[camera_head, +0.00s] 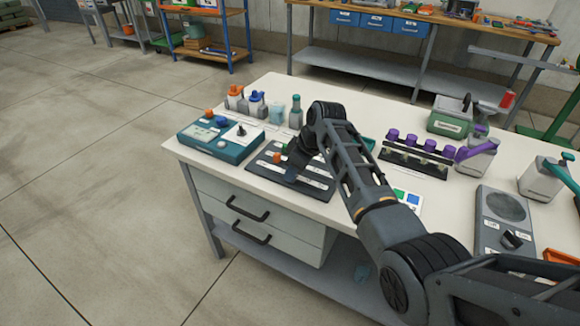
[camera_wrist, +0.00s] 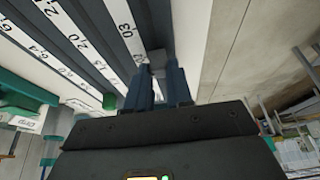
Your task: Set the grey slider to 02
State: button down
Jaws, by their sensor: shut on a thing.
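The dark slider panel (camera_head: 265,166) lies on the white table, with several white number strips along its slots. My gripper (camera_wrist: 160,85) points down at the panel, its two dark fingers shut on the grey slider (camera_wrist: 157,57), whose small block shows between the fingertips. In the head view my gripper (camera_head: 292,173) and wrist hide the grey slider. An orange knob (camera_head: 277,157) and, in the wrist view, a green knob (camera_wrist: 110,101) sit on other slots.
A teal control box (camera_head: 222,143) stands left of the panel, with several bottles (camera_head: 257,104) behind. A rack with purple caps (camera_head: 415,156) and a grey scale-like device (camera_head: 502,215) stand to the right. The table's front edge is close to the panel.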

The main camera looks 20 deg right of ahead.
aim_at(303, 185)
jog(key=c, duration=1)
grip_release()
jog(key=shift+r, duration=0.1)
jog(key=v, duration=0.7)
jog(key=shift+r, duration=0.2)
jog(key=shift+s+d, duration=0.15)
